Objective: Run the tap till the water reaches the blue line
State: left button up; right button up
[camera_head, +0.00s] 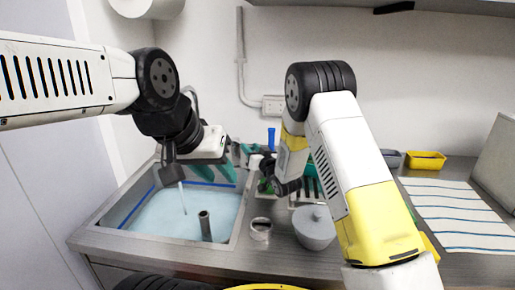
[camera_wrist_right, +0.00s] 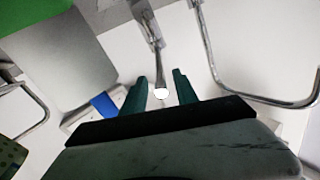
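The sink basin (camera_head: 112,213) at the left holds pale blue water (camera_head: 160,212). A blue line (camera_head: 130,206) runs along its inner walls; the water surface looks close below it. A thin stream (camera_head: 184,199) falls into the water; its outlet is hidden behind my left arm. My left gripper (camera_head: 221,168) hangs over the sink's back edge; its finger gap is unclear. My right gripper (camera_head: 249,150) is behind the sink's right corner. In the right wrist view, my right gripper (camera_wrist_right: 160,92) is open, with a metal lever's round end (camera_wrist_right: 161,93) between its fingers, gaps on both sides.
A grey standpipe (camera_head: 205,226) rises from the water. A small metal cup (camera_head: 260,229) and a grey lidded pot (camera_head: 314,228) stand right of the sink. A yellow tray (camera_head: 426,160) and a striped cloth (camera_head: 458,210) lie farther right.

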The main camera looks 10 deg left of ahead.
jog(key=shift+w+a, duration=0.15)
grip_shut()
dwell(1.4)
